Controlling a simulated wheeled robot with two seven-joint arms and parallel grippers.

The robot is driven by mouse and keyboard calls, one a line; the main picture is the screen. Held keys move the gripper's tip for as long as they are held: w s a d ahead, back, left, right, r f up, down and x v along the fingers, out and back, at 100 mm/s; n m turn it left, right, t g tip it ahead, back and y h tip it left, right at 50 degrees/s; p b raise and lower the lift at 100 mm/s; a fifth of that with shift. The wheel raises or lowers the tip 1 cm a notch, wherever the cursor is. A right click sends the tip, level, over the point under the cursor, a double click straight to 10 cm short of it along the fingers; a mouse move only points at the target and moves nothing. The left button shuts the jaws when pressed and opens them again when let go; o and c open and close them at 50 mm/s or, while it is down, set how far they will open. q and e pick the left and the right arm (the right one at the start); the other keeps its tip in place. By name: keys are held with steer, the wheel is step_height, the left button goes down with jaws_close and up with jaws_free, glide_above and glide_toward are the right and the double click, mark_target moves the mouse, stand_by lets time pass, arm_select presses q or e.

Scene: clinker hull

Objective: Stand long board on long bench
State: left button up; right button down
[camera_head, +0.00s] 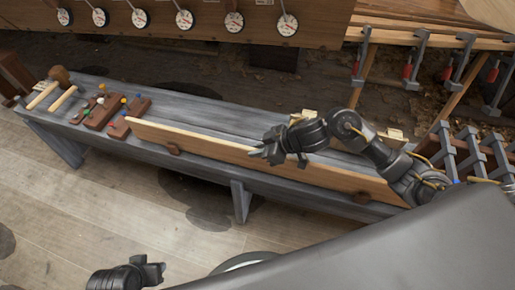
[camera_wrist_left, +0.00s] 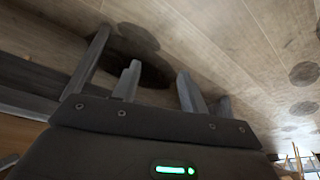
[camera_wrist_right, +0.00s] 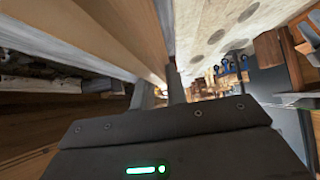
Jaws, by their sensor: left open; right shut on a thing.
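The long board (camera_head: 215,149) is a pale wooden plank standing on its long edge along the long grey bench (camera_head: 85,85). In the right wrist view the board (camera_wrist_right: 125,30) runs between the fingers (camera_wrist_right: 158,92). Whether its lower edge touches the bench all along is hard to tell, and my arm hides part of its right end. My left gripper (camera_head: 157,270) is open and empty over the floor, with its fingers (camera_wrist_left: 157,85) apart.
Dark red-brown blocks with coloured knobs (camera_head: 103,111) and a mallet (camera_head: 60,76) lie at the bench's left end. Clamps (camera_head: 455,60) hang at the right. A plank wall with dials (camera_head: 184,20) stands behind. The floor at the front left is clear.

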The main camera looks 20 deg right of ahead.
steer(key=c, duration=1.4)
jaws_free()
steer(key=shift+o, duration=0.4)
steer(key=shift+f, duration=0.1)
steer(key=shift+s+d+r, duration=0.15)
steer(key=shift+d+r, duration=0.1)
steer(key=shift+r, duration=0.05)
arm_select(q)
step_height(320, 180, down, 8)
steer(key=p, duration=0.3)
steer(key=shift+w+d, duration=0.15)
steer(key=shift+w, duration=0.25)
arm_select(e)
steer(key=v, duration=1)
arm_select(q)
steer(key=shift+s+r+g, duration=0.1)
steer(key=shift+g, duration=0.2)
arm_select(e)
steer(key=shift+s, duration=0.1)
